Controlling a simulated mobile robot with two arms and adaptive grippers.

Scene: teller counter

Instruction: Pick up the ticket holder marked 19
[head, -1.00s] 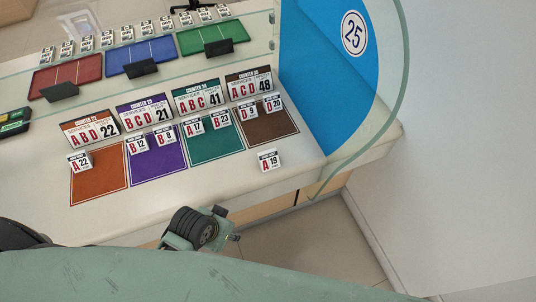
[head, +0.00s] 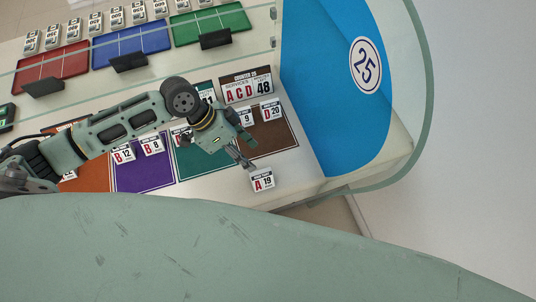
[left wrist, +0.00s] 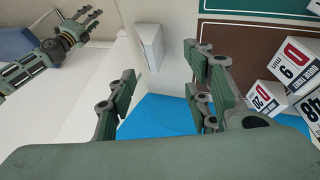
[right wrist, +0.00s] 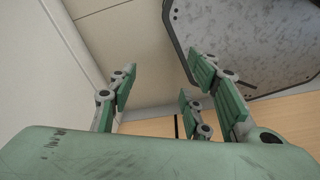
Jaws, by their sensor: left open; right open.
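The ticket holder marked A 19 (head: 263,181) stands upright near the counter's front edge, beside the brown mat. My left gripper (head: 241,158) is open and empty, just up and left of it, with its fingers pointing down toward it. In the left wrist view, a white holder (left wrist: 151,46), likely the same one with its number not readable, lies beyond the gap between the open left fingers (left wrist: 160,72). Contact is not visible. My right gripper (right wrist: 163,82) is open and empty, off the counter.
Holders D 20 (head: 270,111) and 9 (head: 245,118) stand on the brown mat (head: 275,140). B 12 (head: 123,154) and B 8 (head: 151,146) stand on the purple mat (head: 143,177). A glass screen (head: 428,90) and blue panel (head: 325,85) stand at right. The counter's front edge is close.

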